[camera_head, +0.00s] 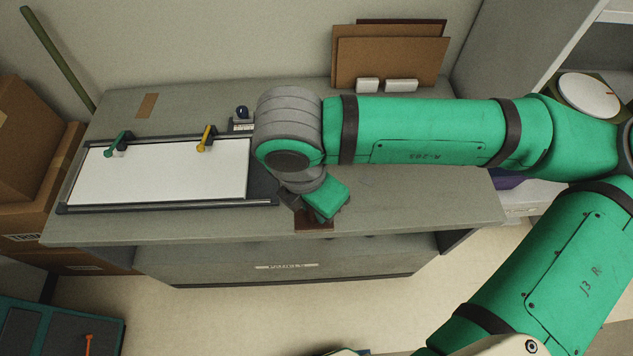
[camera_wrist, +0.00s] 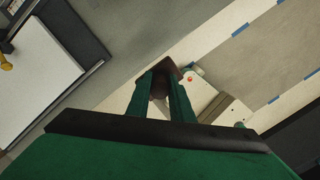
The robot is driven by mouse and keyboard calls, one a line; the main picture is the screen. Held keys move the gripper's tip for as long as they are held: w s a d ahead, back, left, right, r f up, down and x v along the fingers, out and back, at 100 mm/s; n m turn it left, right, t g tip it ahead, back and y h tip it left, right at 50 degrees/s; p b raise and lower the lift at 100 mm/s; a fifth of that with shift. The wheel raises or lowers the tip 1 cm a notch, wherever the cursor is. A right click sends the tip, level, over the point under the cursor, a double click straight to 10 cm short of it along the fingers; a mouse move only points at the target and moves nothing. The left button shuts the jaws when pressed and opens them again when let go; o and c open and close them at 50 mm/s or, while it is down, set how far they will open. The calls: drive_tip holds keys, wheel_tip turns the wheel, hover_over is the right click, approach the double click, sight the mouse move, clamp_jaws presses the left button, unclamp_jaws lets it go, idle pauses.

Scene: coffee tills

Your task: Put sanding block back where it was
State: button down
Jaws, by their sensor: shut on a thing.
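My gripper (camera_wrist: 166,84) is shut on a brown block, which I take to be the sanding block (camera_wrist: 160,87). In the wrist view it shows between the two green fingers, partly hidden by them. In the head view my gripper (camera_head: 311,208) is over the front edge of the grey bench (camera_head: 410,215), right of the white board. A dark brown patch, seemingly the block (camera_head: 313,222), shows just below it. I cannot tell whether the block touches the bench. The fingertips are mostly hidden by my wrist in the head view.
A white board (camera_head: 165,185) in a dark frame, with a green clamp (camera_head: 117,142) and a yellow clamp (camera_head: 206,137), lies on the left. A flat brown patch (camera_head: 147,106) is on the bench behind it. Brown panels (camera_head: 390,60) and two white blocks stand at the back. Bench right of my gripper is clear.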

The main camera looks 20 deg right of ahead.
drive_tip(key=w+d+f, duration=0.1)
drive_tip(key=w+f, duration=0.2)
drive_tip(key=w, duration=0.1)
drive_tip(key=w+d+f, duration=0.2)
drive_tip(key=w+f, duration=0.1)
drive_tip(key=w, duration=0.1)
drive_tip(key=w+d+f, duration=0.2)
drive_tip(key=w+f, duration=0.1)
drive_tip(key=w, duration=0.1)
drive_tip(key=shift+w+f, duration=0.1)
drive_tip(key=shift+f, duration=0.25)
drive_tip(key=shift+w+d+f, duration=0.1)
drive_tip(key=shift+f, duration=1.45)
drive_tip(key=shift+f, duration=0.1)
drive_tip(key=c, duration=1.6)
unclamp_jaws()
drive_tip(key=shift+o, duration=0.2)
